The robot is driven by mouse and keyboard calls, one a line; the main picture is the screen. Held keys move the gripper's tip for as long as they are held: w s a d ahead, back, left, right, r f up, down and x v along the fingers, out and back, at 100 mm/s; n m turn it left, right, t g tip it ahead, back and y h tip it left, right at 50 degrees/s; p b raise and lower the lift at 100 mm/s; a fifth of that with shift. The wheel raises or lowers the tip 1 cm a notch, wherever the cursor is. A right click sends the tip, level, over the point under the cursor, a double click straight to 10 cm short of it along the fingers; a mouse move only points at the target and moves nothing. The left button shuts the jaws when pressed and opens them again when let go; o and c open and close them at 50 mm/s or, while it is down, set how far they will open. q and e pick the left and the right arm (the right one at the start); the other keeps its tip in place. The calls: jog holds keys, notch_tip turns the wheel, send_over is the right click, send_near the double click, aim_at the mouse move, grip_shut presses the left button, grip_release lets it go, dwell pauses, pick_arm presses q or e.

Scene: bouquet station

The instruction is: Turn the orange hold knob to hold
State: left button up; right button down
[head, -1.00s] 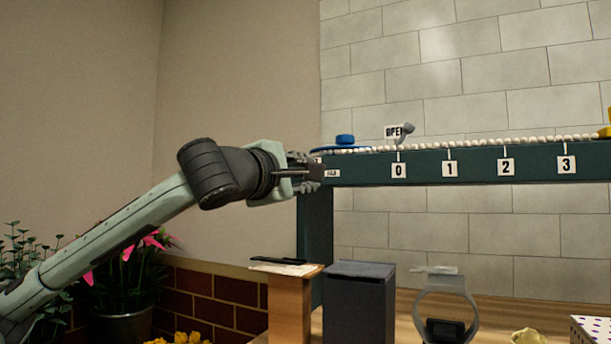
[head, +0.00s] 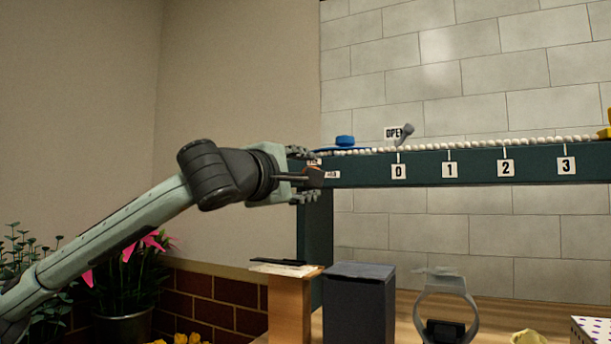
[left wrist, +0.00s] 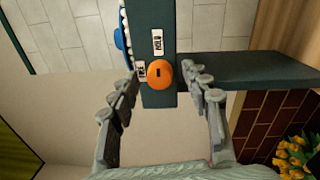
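The orange hold knob (head: 314,177) sits on the left end of the dark green beam (head: 450,171). In the left wrist view the knob (left wrist: 160,75) is round with a dark mark near its middle. One small white label (left wrist: 157,42) is above it and another (left wrist: 140,69) is at its left; their words are too small to read surely. My left gripper (head: 304,174) is open in front of the knob. In the left wrist view its fingers (left wrist: 160,95) are spread either side of the knob, apart from it. My right gripper is not in view.
White beads run along the beam top, with a blue piece (head: 345,141) and an OPEN sign (head: 393,132) with a grey lever (head: 407,132). Below stand a dark box (head: 358,305), a wooden block (head: 288,305) and a grey ring stand (head: 445,300). Flowers (head: 125,275) are at the left.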

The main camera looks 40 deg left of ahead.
pick_arm(q)
jog(key=shift+s, duration=0.1)
jog(key=v, duration=0.7)
jog(key=shift+s, duration=0.15)
dwell(0.3)
jog(key=shift+d, duration=0.1)
dwell(0.4)
